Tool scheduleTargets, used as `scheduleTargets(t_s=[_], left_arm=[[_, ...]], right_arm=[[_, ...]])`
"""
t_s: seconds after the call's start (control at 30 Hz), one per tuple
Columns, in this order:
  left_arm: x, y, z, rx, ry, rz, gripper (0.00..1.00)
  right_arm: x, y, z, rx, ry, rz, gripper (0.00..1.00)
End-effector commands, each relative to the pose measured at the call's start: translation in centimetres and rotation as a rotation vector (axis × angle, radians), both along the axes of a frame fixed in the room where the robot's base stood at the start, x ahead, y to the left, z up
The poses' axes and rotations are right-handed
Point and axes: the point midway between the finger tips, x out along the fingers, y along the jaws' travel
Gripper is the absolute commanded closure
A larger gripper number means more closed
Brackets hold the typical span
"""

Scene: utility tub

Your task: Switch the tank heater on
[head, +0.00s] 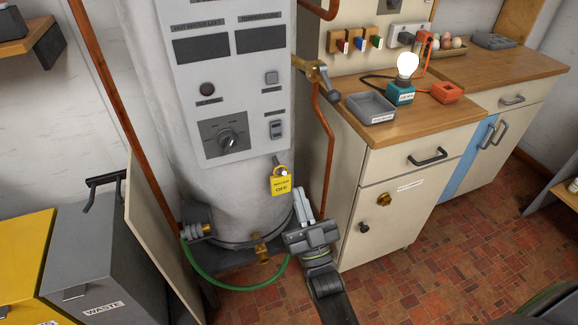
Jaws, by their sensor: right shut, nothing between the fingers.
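The tank (245,195) is a tall pale cylinder at the centre left. Its grey control panel (192,140) has two dark displays, a dark round lamp or button (207,89), and a dial (227,138) on a dark plate. A yellow tag (280,186) reading "OFF" hangs just below the panel. My right gripper (303,204) is shut and empty, low in front of the tank, below and right of the tag. My left gripper is out of view.
A copper pipe (328,150) and brass valve (312,68) stand right of the tank. A waste bin (105,260) and board (150,225) are left. A green hose (215,284) loops below.

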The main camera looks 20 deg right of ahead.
Motion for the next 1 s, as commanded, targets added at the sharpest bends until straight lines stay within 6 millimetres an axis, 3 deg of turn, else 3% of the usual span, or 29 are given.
scheduleTargets(t_s=[0.5,0.7,1.0], left_arm=[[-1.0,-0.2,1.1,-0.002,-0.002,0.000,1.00],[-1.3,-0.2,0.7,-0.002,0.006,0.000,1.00],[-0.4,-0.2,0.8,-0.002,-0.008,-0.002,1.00]], right_arm=[[8.0,0.3,6.3,0.000,-0.002,0.002,1.00],[10.4,0.4,5.5,-0.001,0.001,0.002,1.00],[11.5,0.4,5.3,-0.001,0.001,-0.001,1.00]])
